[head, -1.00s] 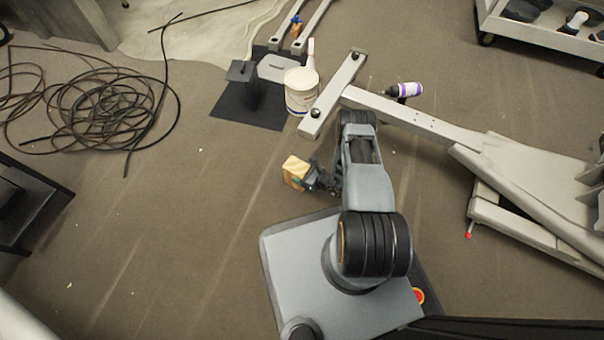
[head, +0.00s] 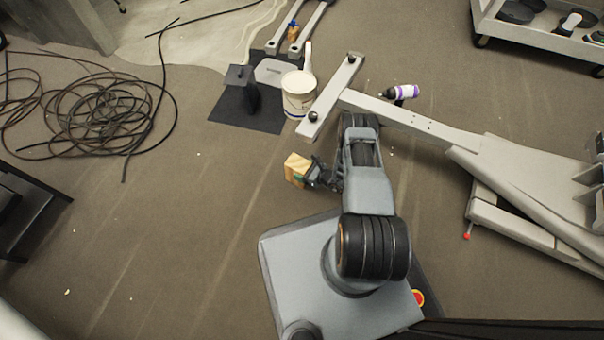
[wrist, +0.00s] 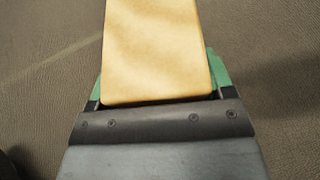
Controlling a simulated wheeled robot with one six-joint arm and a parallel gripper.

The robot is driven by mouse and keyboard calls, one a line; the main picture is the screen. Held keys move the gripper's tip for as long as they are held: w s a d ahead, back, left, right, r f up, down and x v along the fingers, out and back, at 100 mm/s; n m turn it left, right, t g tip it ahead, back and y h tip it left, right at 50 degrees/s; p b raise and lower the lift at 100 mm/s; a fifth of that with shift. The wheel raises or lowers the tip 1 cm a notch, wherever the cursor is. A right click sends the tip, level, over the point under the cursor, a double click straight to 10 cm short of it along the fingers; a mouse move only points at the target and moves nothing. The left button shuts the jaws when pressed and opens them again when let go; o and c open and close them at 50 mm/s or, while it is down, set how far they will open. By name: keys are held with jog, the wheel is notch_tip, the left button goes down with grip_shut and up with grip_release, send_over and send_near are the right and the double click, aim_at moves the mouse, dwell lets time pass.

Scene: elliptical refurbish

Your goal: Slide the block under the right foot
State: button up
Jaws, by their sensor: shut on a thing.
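My gripper (head: 316,178) is shut on a tan wooden block (head: 297,168), left of my arm in the head view. In the wrist view the block (wrist: 155,50) fills the top middle, with green finger pads on both sides of it. The grey elliptical frame lies to the right, and its crossbar (head: 334,95) stands ahead of the block, apart from it. The crossbar has a dark round foot or cap at its near end (head: 313,117) and another at its far end. Whether the block touches the floor I cannot tell.
A white tub (head: 298,95) stands against the crossbar's left side, by a black mat (head: 230,108). A purple-and-white bottle (head: 402,92) is near the beam. Coiled cable (head: 90,115) lies left. A cart (head: 545,35) is at top right. The floor left of the block is clear.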

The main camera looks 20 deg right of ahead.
jog(key=w+d, duration=0.9)
jog(key=shift+w+d, duration=0.15)
jog(key=shift+w, duration=0.25)
dwell(1.4)
dwell(0.6)
jog(key=o, duration=1.2)
jog(key=shift+p+v, duration=2.7)
jog(key=shift+v, duration=4.2)
